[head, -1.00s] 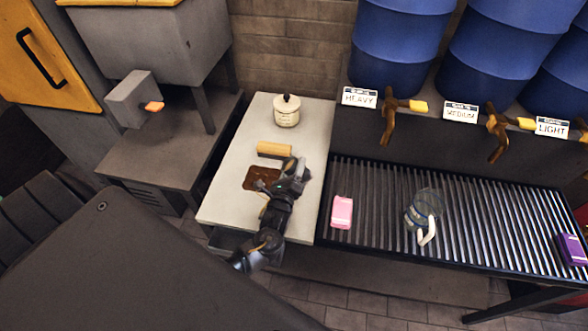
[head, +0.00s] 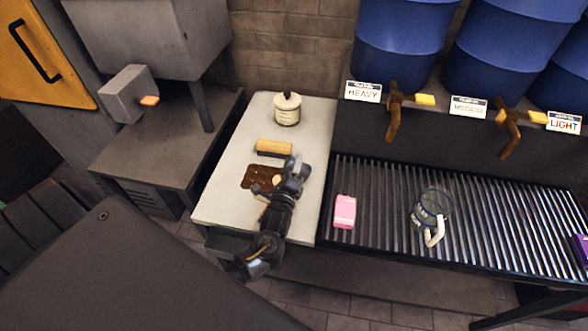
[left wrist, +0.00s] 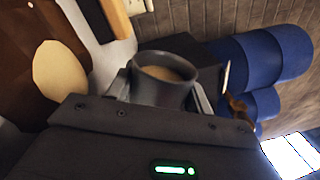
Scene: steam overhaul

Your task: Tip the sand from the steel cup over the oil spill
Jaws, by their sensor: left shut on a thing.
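The oil spill (head: 260,177) is a dark brown patch on the pale worktop, and it fills the left of the left wrist view (left wrist: 22,75). My left gripper (head: 293,168) is over the worktop at the spill's right edge. It is shut on the dark grey steel cup (left wrist: 158,95), which appears tilted and has tan sand (left wrist: 166,73) showing inside its mouth. A pale tan round patch, apparently sand (left wrist: 60,78), lies on the spill. In the head view the gripper mostly hides the cup. My right gripper is not in view.
A wooden-backed brush (head: 274,147) lies just behind the spill, and a lidded cream canister (head: 287,112) stands further back. A pink block (head: 345,211) and a glass mug (head: 432,212) are on the slatted rack (head: 390,190) to the right. Blue barrels (head: 405,40) stand behind it.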

